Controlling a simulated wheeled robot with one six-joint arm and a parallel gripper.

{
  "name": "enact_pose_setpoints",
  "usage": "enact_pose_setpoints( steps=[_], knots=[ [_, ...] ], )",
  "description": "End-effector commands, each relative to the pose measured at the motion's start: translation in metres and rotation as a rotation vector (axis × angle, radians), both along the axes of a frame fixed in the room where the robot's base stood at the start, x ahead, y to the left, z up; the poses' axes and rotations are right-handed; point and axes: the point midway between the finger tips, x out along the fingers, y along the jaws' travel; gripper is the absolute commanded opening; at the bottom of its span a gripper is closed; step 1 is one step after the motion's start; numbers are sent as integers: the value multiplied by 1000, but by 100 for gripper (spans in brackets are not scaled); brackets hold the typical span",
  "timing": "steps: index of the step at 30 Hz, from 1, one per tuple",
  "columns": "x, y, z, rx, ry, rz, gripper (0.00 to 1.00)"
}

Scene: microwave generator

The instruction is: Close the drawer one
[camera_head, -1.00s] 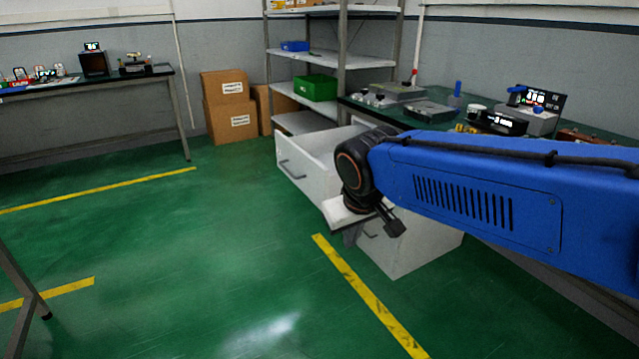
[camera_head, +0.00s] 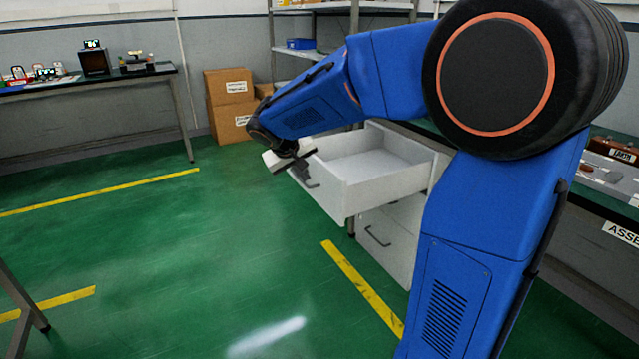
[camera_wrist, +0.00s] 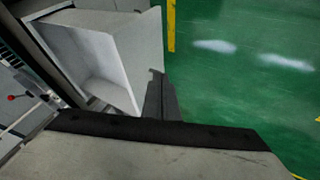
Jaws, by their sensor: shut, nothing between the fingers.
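The white drawer (camera_head: 362,200) is pulled out of its cabinet under the workbench and looks empty inside. Its front panel faces left and carries a dark handle. My gripper (camera_head: 290,166) is at the drawer's front, beside the handle and the far part of the panel. I cannot tell from the head view whether it touches the panel. In the wrist view the drawer (camera_wrist: 98,60) is at the upper left, and my shut gripper (camera_wrist: 157,82) has its tips close to the panel's end. Nothing is held.
A lower drawer (camera_head: 395,245) with a dark handle is closed below. The workbench (camera_head: 612,207) stands at the right, partly behind my arm. Cardboard boxes (camera_head: 230,105) stand by the back wall. The green floor (camera_head: 190,260) left of the drawer is clear.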

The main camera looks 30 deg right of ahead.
Motion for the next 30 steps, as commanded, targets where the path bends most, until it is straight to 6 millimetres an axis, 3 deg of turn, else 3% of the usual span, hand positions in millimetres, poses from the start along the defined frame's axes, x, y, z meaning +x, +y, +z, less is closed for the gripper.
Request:
enact_pose_setpoints(
  steps=[5,20,30],
  knots=[
    [7,-8,-13,-2,2,-3,0],
    [40,-47,-82,-1,3,-3,0],
    [40,-82,-79,0,0,-2,0]
  ],
)
